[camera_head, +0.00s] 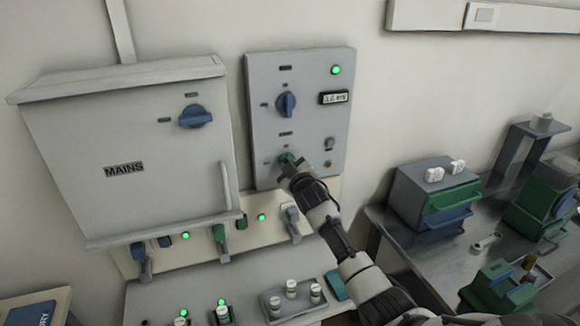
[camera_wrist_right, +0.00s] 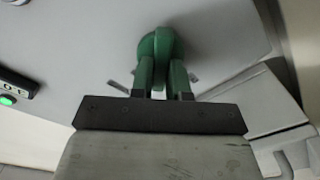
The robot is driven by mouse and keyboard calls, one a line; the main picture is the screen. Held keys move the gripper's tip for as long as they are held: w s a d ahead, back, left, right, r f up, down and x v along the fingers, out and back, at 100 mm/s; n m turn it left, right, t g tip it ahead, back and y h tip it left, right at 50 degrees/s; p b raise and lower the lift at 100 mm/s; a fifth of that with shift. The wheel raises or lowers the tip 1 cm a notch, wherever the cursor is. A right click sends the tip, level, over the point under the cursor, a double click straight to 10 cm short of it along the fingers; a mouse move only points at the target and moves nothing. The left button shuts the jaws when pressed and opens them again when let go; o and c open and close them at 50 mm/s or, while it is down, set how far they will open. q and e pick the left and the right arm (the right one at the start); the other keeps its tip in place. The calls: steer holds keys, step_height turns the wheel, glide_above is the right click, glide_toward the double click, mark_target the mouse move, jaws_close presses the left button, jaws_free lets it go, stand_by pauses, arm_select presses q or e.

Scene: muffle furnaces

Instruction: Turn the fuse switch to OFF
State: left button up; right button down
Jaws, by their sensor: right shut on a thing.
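A green rotary knob (camera_head: 285,159) sits low on the grey wall panel (camera_head: 262,112), below a blue rotary knob (camera_head: 286,104). The label by the green knob is too small to read. My right gripper (camera_head: 293,167) is shut on the green knob and partly hides it. In the right wrist view, the green knob (camera_wrist_right: 160,42) sits at the fingertips of the right gripper (camera_wrist_right: 162,68), with its handle between the two fingers. My left gripper is not in view.
The mains cabinet (camera_head: 122,160) with a blue knob (camera_head: 196,116) stands left of the panel. Below are a switch strip (camera_head: 188,254) with levers and green lamps. At right, a bench (camera_head: 396,240) holds boxes with green and blue parts.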

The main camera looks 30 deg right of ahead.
steer(key=shift+a+f+n+b, duration=0.1)
steer(key=shift+f+n+b, duration=0.1)
steer(key=shift+n, duration=2.4)
steer(key=shift+a+f+n+b, duration=0.1)
steer(key=shift+n+b, duration=0.05)
steer(key=shift+n, duration=2.45)
steer(key=c, duration=1.1)
jaws_free()
steer(key=b+v, duration=0.1)
steer(key=v, duration=0.9)
steer(key=shift+s+b, duration=0.35)
steer(key=shift+b, duration=0.05)
steer(key=shift+a+f, duration=0.1)
steer(key=shift+a, duration=0.05)
